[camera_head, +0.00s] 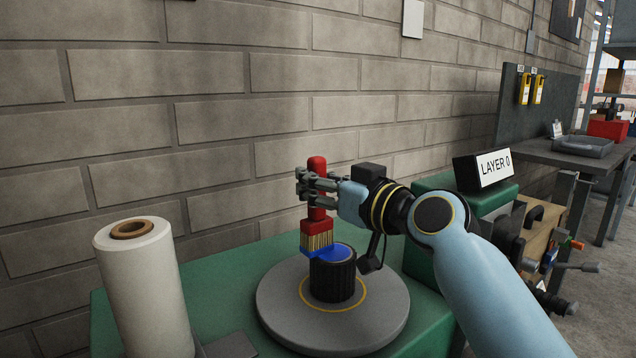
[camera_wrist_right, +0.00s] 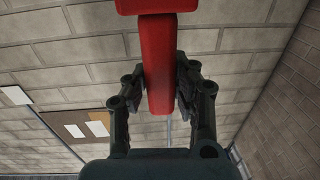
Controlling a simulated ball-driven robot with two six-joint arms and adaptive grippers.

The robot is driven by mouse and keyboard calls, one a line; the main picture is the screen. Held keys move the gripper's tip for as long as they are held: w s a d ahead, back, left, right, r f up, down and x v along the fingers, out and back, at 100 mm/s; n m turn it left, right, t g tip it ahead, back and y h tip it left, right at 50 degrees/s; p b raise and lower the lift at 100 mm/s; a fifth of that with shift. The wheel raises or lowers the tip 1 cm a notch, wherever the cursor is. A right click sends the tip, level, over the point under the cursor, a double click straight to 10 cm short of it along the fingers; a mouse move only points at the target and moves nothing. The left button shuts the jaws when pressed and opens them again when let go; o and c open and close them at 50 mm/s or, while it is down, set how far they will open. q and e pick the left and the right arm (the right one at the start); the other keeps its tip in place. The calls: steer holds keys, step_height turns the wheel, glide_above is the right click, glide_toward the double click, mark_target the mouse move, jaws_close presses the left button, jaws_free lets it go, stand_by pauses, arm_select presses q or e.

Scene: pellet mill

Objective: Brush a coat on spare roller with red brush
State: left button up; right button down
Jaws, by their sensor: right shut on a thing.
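The red brush (camera_head: 317,222) is upright in my right gripper (camera_head: 316,187), which is shut on its handle. Its tan bristles point down, with blue at their tips, at the left part of the roller's top. In the right wrist view the red handle (camera_wrist_right: 159,70) runs between the two fingers (camera_wrist_right: 160,92). The spare roller (camera_head: 333,277), a dark ribbed cylinder, stands upright on a round grey turntable (camera_head: 385,325) with a yellow ring. Blue shows on the roller's top. Whether the bristles touch it I cannot tell for sure. My left gripper is not in view.
A large white roll (camera_head: 145,290) stands at the left of the green bench (camera_head: 215,275). A sign reading "LAYER 0" (camera_head: 495,167) stands on a green block at right. A brick wall rises close behind. A workbench (camera_head: 570,155) with a grey tray is farther right.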

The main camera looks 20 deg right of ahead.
steer(key=d, duration=0.1)
steer(key=w+d+b, duration=0.1)
steer(key=d, duration=0.1)
steer(key=shift+w+d, duration=0.2)
steer(key=shift+d, duration=0.05)
stand_by(0.4)
steer(key=shift+s+a, duration=0.25)
steer(key=shift+a, duration=0.35)
steer(key=shift+s+a, duration=0.25)
steer(key=shift+a, duration=0.35)
steer(key=shift+s+a, duration=0.25)
steer(key=shift+a, duration=0.35)
steer(key=shift+s+d, duration=0.1)
steer(key=shift+s, duration=0.05)
steer(key=shift+v, duration=0.85)
